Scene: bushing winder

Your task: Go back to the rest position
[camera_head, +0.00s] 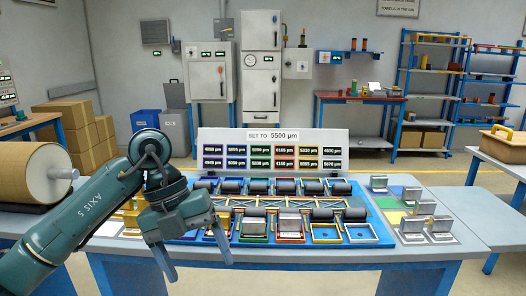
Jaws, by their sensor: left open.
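My left gripper (197,262) shows at the lower left, with its arm coming in from the left edge. Its two blue-grey fingers are spread apart and point down, with nothing between them. It is in front of the near left part of the workbench (300,255) and hides some of what lies there. My right gripper is not in view. On the bench is a blue tray (378,232) with two rows of slots, several holding black rollers. Behind it stands a sign board (273,135) reading "SET TO 5500 µm" above several small displays.
A large tan roll (30,172) sits on the left. Metal blocks on plates (412,224) stand at the bench's right end. A side table (508,165) holds a tan toolbox. Grey cabinets, a red-topped table and blue shelves line the back. The space above the bench's right half is clear.

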